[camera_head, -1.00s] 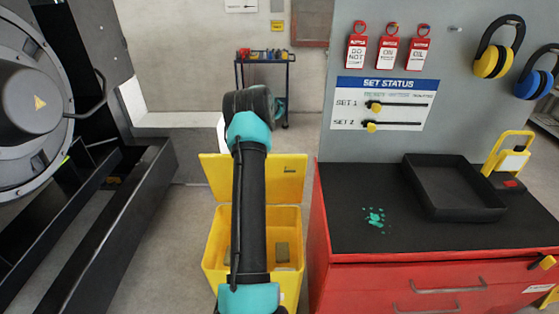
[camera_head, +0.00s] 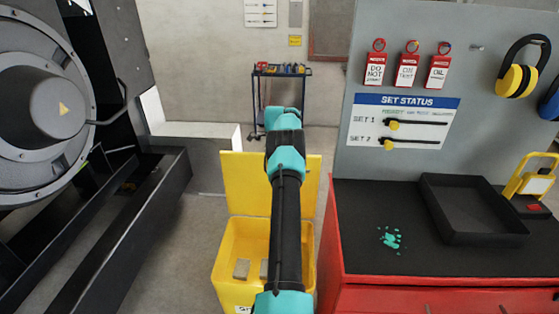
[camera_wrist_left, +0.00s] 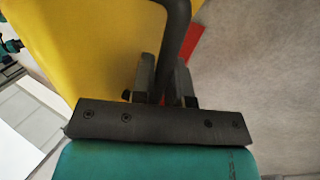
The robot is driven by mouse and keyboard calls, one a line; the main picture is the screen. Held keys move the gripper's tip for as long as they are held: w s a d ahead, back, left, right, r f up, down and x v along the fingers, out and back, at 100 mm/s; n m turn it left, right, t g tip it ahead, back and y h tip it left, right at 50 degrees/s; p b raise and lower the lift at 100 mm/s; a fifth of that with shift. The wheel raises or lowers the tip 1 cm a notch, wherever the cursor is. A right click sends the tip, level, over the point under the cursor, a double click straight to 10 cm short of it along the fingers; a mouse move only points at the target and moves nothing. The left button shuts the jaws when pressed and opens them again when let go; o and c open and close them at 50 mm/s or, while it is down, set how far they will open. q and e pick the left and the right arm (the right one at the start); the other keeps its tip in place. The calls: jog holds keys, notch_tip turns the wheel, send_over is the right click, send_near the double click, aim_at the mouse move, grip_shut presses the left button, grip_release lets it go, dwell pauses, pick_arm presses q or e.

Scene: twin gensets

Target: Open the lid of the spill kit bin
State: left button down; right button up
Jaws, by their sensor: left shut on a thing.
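The yellow spill kit bin (camera_head: 231,292) stands on the floor left of the red cabinet, with its inside showing. Its yellow lid (camera_head: 243,185) is raised and stands about upright at the back of the bin. My left arm reaches over the bin in the head view; the gripper itself is hidden there. In the left wrist view my left gripper (camera_wrist_left: 164,82) is shut on a black bar-shaped handle (camera_wrist_left: 178,28) beside the yellow lid surface (camera_wrist_left: 85,45). My right gripper is in neither view.
Grey blocks (camera_head: 241,268) lie in the bin. The red cabinet (camera_head: 365,265) with a black tray (camera_head: 433,210) stands close on the right. A black genset frame (camera_head: 165,195) is on the left. A tool trolley (camera_head: 281,72) stands behind.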

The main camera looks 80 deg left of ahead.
pick_arm(q)
jog(key=shift+f, duration=0.35)
jog(key=c, duration=1.5)
grip_release()
jog(key=o, duration=0.4)
jog(key=shift+r, duration=0.15)
jog(key=shift+r, duration=0.15)
